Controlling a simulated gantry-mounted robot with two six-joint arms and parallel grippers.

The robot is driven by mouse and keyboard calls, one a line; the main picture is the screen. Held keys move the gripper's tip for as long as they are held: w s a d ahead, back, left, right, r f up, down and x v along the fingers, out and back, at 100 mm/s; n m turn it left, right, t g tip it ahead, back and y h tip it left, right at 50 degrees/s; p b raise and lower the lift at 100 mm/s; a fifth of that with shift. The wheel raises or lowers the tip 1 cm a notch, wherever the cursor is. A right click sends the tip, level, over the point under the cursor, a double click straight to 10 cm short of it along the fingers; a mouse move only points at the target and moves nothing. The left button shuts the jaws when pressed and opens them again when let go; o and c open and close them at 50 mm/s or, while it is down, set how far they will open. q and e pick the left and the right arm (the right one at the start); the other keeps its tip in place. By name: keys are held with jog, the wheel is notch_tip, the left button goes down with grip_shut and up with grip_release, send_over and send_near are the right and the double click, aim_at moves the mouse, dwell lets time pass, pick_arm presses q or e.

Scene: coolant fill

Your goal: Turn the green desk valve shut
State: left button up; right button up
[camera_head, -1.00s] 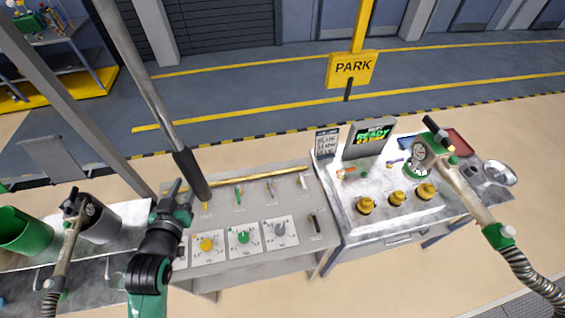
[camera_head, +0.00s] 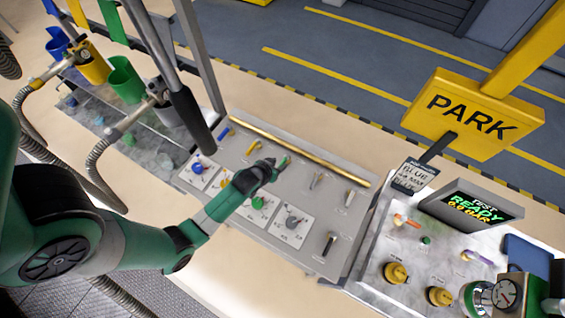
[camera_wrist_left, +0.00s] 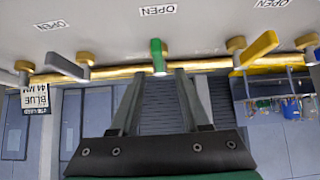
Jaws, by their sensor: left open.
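The green desk valve (camera_head: 285,161) stands in the row of small valves at the back of the grey desk panel. In the left wrist view its green lever (camera_wrist_left: 157,52) is upright in the picture, in front of the brass pipe. My left gripper (camera_head: 275,166) is at this valve in the head view and partly covers it. In the wrist view the left gripper (camera_wrist_left: 158,72) is open, with its two fingertips apart on either side of the lever's end. I cannot tell whether they touch it.
A brass pipe (camera_head: 300,150) runs behind the row. Knobs, including the green dial (camera_head: 258,202), are in front. The PARK sign (camera_head: 465,115) hangs to the right.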

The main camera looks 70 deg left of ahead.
aim_at(283, 161)
pick_arm(q)
jog(key=shift+b+x, duration=0.35)
jog(key=shift+x, duration=1.65)
jog(key=shift+d, duration=0.1)
grip_shut()
